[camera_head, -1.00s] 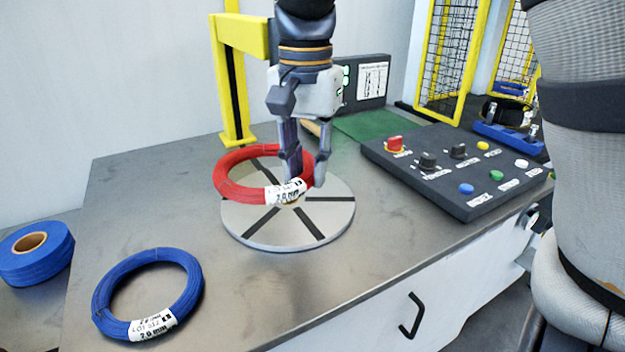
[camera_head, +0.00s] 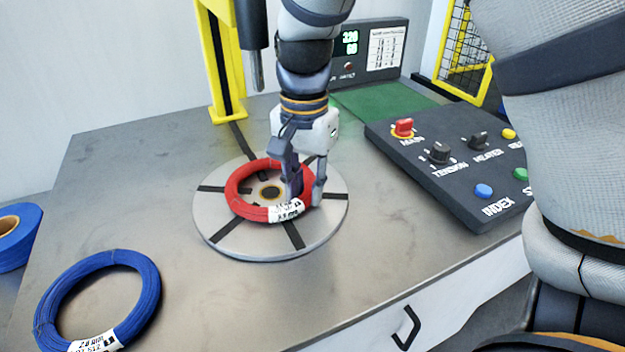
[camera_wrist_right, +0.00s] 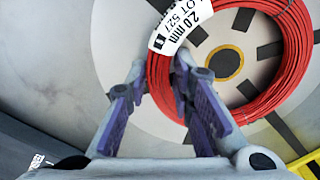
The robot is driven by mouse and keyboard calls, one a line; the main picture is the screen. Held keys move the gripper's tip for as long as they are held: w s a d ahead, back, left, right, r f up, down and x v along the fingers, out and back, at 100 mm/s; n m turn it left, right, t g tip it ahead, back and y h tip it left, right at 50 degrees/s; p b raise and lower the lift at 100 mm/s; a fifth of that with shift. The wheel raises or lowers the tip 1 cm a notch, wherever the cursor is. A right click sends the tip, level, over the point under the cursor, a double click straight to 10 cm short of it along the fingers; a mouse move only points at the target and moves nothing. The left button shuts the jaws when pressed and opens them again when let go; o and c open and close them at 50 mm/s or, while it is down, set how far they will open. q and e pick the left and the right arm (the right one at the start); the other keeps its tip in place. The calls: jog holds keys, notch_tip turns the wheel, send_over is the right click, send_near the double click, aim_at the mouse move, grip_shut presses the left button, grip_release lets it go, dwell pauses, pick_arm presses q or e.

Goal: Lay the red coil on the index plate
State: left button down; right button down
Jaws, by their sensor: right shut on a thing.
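The red coil (camera_head: 245,208) lies flat over the round grey index plate (camera_head: 219,235), around the brass-ringed hub at its middle. I cannot tell whether it rests fully on the plate. My right gripper (camera_head: 303,197) points down and is shut on the coil's right side, beside the white label. The right wrist view shows the fingers (camera_wrist_right: 163,100) on either side of the red strands (camera_wrist_right: 290,75), with the plate (camera_wrist_right: 115,45) close behind. My left gripper is not in view.
A blue coil (camera_head: 150,283) lies on the table at the front left. A blue tape roll (camera_head: 22,240) is at the left edge. The control panel (camera_head: 440,165) stands right of the plate. A yellow post (camera_head: 222,70) and a dark rod (camera_head: 252,40) rise behind.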

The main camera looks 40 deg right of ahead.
jog(key=shift+a+r, duration=0.1)
jog(key=shift+a, duration=0.15)
jog(key=c, duration=1.4)
grip_release()
notch_tip(320, 180, up, 12)
jog(key=shift+s+d, duration=0.1)
